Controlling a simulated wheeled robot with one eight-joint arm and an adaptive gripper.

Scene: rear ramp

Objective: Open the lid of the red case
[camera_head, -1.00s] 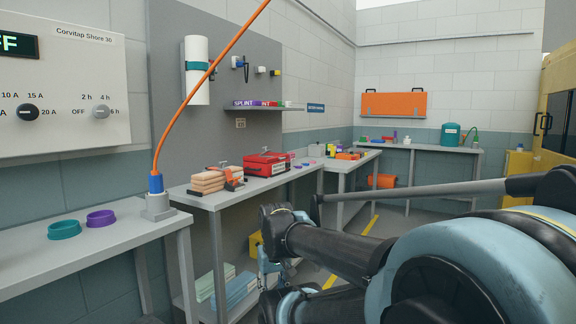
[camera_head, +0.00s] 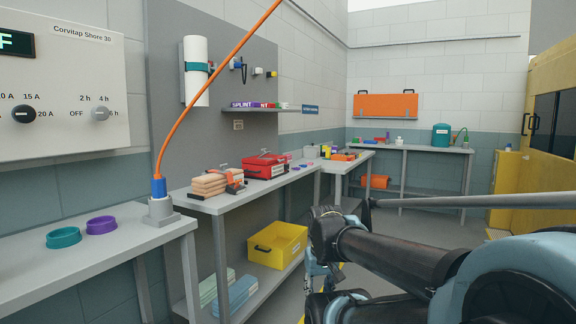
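The red case (camera_head: 265,167) sits on the grey bench along the left wall, beyond the stack of tan blocks. It appears closed, with dark latches or a handle on top and a white label on its front. My arm (camera_head: 400,258) fills the lower right of the view, well apart from the case. A light blue and dark part of it hangs below the joint at lower middle. I cannot make out my gripper's fingers there.
Tan blocks with an orange clamp (camera_head: 216,182) stand in front of the case. A yellow bin (camera_head: 277,246) is on the lower shelf. An orange cable (camera_head: 212,82) rises from the near bench (camera_head: 95,262). Teal and purple bowls stand there. A yellow cabinet stands at right.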

